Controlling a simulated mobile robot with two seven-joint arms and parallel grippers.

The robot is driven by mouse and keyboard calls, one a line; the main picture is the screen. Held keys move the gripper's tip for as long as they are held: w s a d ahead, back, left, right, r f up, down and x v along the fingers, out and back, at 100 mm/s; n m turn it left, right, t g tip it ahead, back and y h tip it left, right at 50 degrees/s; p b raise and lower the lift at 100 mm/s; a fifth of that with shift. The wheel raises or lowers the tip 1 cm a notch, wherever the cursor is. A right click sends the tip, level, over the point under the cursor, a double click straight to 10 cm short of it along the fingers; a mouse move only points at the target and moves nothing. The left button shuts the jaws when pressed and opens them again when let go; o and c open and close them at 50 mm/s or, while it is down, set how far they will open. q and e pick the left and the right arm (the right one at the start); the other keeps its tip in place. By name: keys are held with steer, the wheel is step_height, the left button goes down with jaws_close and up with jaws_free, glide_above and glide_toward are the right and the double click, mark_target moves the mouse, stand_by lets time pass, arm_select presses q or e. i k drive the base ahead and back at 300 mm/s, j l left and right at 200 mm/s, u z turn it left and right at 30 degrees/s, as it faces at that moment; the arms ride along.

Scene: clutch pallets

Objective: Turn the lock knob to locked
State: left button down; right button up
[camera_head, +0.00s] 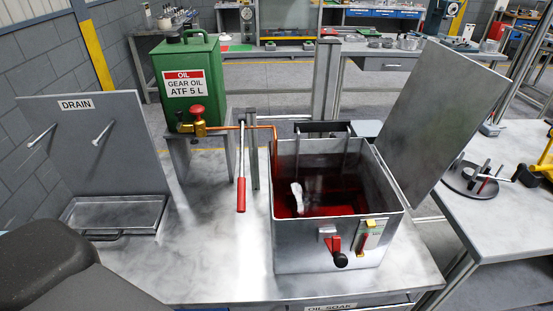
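A metal oil soak tank (300,250) stands on the bench with its lid (445,115) raised to the right. Low on its front wall is a round black knob (341,260) beneath a red piece (334,243) on a light plate. Right of it is a small panel (370,235) with a yellow top and a red mark; its lettering is too small to read. I cannot tell which way the knob is turned. Dark red liquid (335,190) is in the tank, with a whitish object (297,196) in it. Neither gripper is in view.
A green gear oil can (187,80) with a red-knobbed brass valve stands behind left. A red-handled lever (241,195) hangs beside the tank. A drain tray (115,214) and upright board (85,135) are at left. My dark arm link fills the lower left.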

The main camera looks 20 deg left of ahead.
mark_target(179, 113)
steer(key=u, duration=1.45)
